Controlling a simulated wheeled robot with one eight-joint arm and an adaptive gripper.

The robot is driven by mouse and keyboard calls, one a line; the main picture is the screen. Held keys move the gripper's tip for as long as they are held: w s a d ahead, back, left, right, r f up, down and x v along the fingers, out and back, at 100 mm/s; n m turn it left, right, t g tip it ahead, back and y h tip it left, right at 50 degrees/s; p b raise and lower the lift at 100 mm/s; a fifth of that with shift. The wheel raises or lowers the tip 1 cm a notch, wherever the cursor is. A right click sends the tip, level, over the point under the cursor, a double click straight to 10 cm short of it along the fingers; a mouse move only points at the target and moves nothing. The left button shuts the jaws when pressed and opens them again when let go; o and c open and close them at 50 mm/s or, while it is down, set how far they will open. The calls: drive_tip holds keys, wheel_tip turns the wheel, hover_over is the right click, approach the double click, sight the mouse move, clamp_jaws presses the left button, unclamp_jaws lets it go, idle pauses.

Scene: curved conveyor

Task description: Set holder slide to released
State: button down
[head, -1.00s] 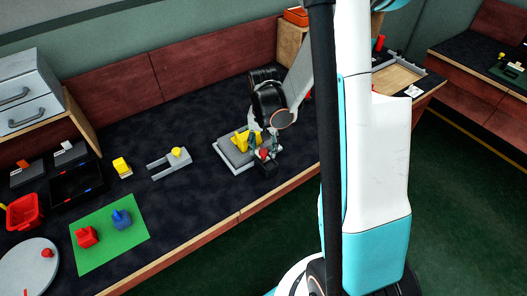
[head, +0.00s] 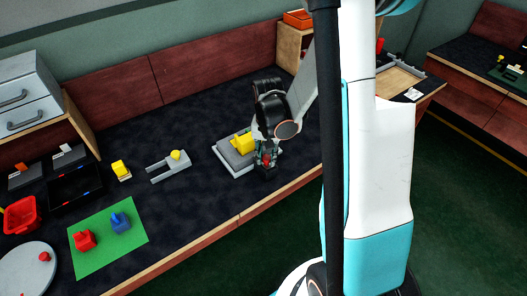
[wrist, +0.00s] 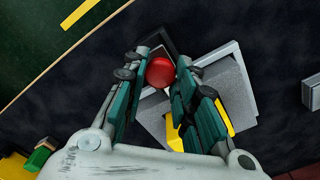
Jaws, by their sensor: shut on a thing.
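A grey holder (head: 226,158) with a yellow block (head: 243,144) on it stands near the table's front edge. At its front right is a black slide part with a red round knob (head: 267,160). My gripper (head: 266,153) reaches down over this knob from above. In the wrist view the red knob (wrist: 160,72) sits between my teal fingers, and my gripper (wrist: 163,75) is shut on it. A black frame (wrist: 166,42) shows just beyond the knob. The grey holder (wrist: 229,82) and part of the yellow block are partly hidden behind the right finger.
A grey forked fixture with a yellow knob (head: 168,167) stands to the left. Farther left are a green mat (head: 108,248) with red and blue pieces, a black tray (head: 75,186) and a red bin (head: 20,215).

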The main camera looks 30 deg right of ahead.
sight(269, 161)
drive_tip(key=shift+s, duration=0.75)
drive_tip(key=c, duration=1.2)
unclamp_jaws()
drive_tip(key=shift+s, duration=0.1)
drive_tip(key=shift+c, duration=0.2)
wheel_tip(269, 161, up, 12)
